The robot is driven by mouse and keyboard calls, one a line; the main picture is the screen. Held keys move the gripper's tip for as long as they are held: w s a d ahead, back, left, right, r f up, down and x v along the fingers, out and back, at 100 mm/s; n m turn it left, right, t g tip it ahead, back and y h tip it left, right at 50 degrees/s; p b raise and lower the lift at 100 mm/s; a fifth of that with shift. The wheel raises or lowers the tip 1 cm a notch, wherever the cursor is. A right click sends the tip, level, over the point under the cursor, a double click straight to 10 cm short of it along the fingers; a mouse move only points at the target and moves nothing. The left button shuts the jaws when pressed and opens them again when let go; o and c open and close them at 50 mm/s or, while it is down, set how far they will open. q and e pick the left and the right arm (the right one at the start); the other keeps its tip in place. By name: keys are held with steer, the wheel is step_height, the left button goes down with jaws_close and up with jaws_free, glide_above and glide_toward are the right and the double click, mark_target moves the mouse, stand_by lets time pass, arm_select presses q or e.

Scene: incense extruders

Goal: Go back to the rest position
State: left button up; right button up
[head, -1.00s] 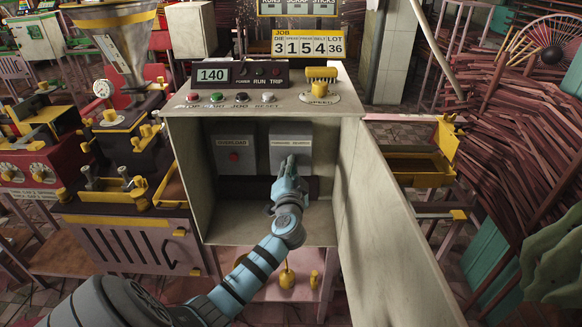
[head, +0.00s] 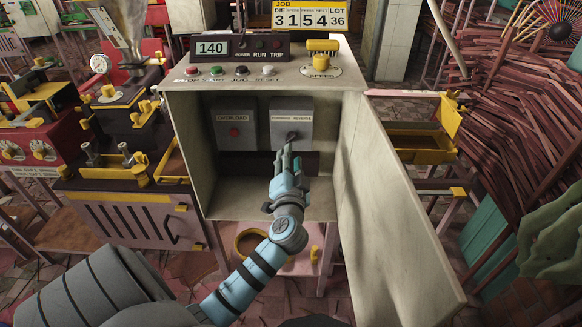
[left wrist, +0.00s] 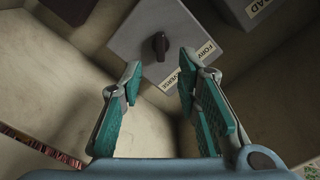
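My left gripper (head: 288,158) is inside the open grey cabinet (head: 352,150), just below and in front of the forward/reverse switch box (head: 292,122). In the left wrist view the gripper (left wrist: 160,64) is open, its two teal-padded fingers apart with nothing between them. The dark knob (left wrist: 160,46) of the switch box sits beyond the fingertips, apart from them. It also shows in the head view, just above the fingertips. My right gripper is in neither view.
The overload box (head: 233,124) with a red button is left of the switch box. The open cabinet door (head: 395,215) stands to the right of my arm. A yellow-topped machine (head: 130,195) is on the left, and a yellow tray (head: 415,149) is at the right.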

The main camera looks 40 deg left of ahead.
arm_select(q)
steer(key=v, duration=0.5)
